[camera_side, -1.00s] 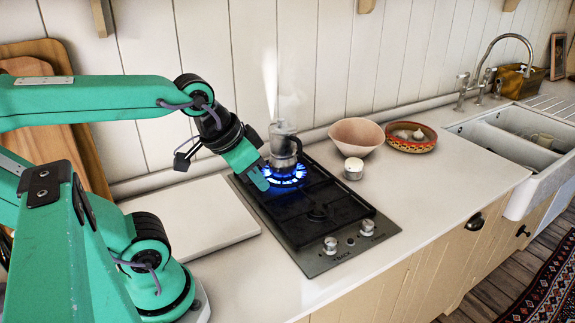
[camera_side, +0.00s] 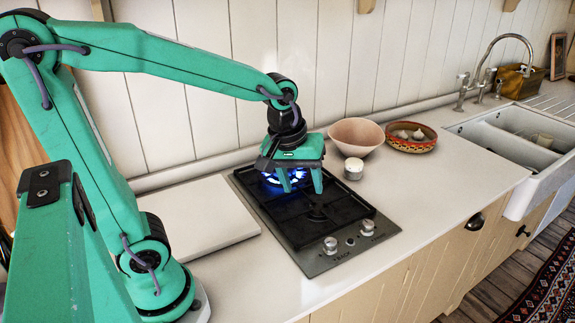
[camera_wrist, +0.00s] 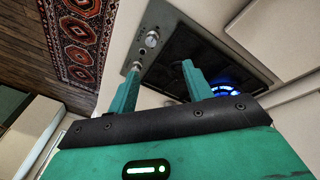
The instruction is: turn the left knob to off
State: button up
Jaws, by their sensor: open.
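The left knob (camera_side: 330,245) is a round metal knob on the front strip of the black two-burner hob (camera_side: 305,258); it also shows in the wrist view (camera_wrist: 152,39). The right knob (camera_side: 367,227) sits beside it. A blue flame (camera_side: 288,178) burns at the back burner and shows in the wrist view (camera_wrist: 225,88). My gripper (camera_side: 302,188) is open and empty, fingers pointing down over the back part of the hob, apart from both knobs. The moka pot is hidden in both views now.
A white board (camera_side: 205,215) lies left of the hob. A small white jar (camera_side: 353,169), a pink bowl (camera_side: 357,138) and a patterned bowl (camera_side: 412,143) with garlic stand to its right. The counter in front of the right side is clear.

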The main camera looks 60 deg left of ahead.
aim_at(331, 241)
jog(key=w+f+n+g, duration=0.1)
jog(key=w+f+n, duration=0.1)
jog(key=f+n, duration=0.1)
jog(key=w+f+n+g, duration=0.1)
jog(key=w+f+n, duration=0.1)
jog(key=w+f, duration=0.1)
jog(key=w+d+f+n, duration=0.1)
jog(key=w+f+n, duration=0.2)
jog(key=f, duration=0.1)
jog(key=shift+w+f+n+g, duration=0.1)
jog(key=shift+f+n+g, duration=0.1)
jog(key=shift+n+g, duration=0.15)
jog(key=shift+w+d+f+n, duration=0.15)
jog(key=shift+f+n, duration=0.1)
jog(key=shift+f, duration=0.15)
jog(key=shift+f, duration=3.85)
jog(key=c, duration=1)
